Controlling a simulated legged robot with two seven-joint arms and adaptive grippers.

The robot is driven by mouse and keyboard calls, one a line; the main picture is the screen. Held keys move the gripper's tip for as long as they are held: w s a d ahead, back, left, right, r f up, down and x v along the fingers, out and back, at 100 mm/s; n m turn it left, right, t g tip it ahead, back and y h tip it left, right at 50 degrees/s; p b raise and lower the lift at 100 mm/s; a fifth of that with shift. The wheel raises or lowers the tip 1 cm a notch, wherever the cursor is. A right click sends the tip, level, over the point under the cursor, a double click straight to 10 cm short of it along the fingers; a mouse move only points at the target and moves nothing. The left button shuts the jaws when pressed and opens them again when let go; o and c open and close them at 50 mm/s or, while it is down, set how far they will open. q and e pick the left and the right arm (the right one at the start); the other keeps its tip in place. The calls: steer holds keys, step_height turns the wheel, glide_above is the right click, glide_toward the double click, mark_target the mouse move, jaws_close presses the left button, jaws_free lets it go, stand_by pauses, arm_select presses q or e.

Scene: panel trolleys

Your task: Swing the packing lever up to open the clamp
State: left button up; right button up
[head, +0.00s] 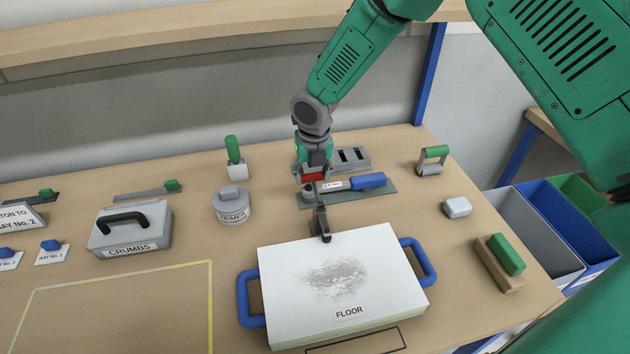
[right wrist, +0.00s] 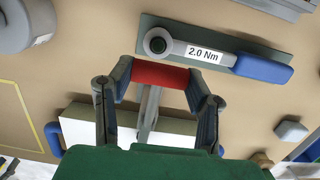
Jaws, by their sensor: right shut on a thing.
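The lever has a red grip (head: 313,173) and a grey arm. It also shows in the right wrist view (right wrist: 160,75), where its grey arm runs away from the grip toward the white panel. My right gripper (head: 314,170) is shut on the red grip, with one finger at each end of it (right wrist: 158,82). The dark grey clamp (head: 320,218) stands at the back edge of the panel marked FLOOR (head: 385,290), its black tip at or just over the panel's top. I cannot tell whether the tip touches. My left gripper is not in view.
A 2.0 Nm torque wrench (head: 368,181) with a blue handle lies on a green mat (right wrist: 185,25) close beside the lever. A PRIMER tin (head: 231,207) and CRUMBS box (head: 128,228) stand left. A green-topped brush (head: 505,255) and bins (head: 545,235) are right.

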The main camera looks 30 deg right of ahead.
mark_target(312, 174)
steer(key=o, duration=1)
steer(key=shift+w+a+f, duration=0.1)
steer(key=shift+w+a, duration=0.05)
steer(key=shift+a, duration=0.15)
steer(key=shift+d, duration=0.35)
steer(key=shift+d+r+p, duration=0.15)
steer(key=shift+r+p, duration=0.15)
steer(key=shift+p, duration=0.1)
steer(key=shift+r+p, duration=0.6)
steer(key=shift+p, duration=0.05)
steer(key=shift+s+a+r+p, duration=0.2)
steer(key=shift+a+r+p, duration=0.05)
steer(key=shift+r+p, duration=0.35)
steer(key=shift+s+a+r+p, duration=0.15)
steer(key=shift+a+r+p, duration=0.05)
steer(key=shift+r+p, duration=0.35)
steer(key=shift+r, duration=0.1)
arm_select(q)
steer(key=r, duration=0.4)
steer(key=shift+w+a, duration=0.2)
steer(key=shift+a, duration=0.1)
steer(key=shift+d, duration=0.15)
arm_select(e)
steer(key=shift+d, duration=0.25)
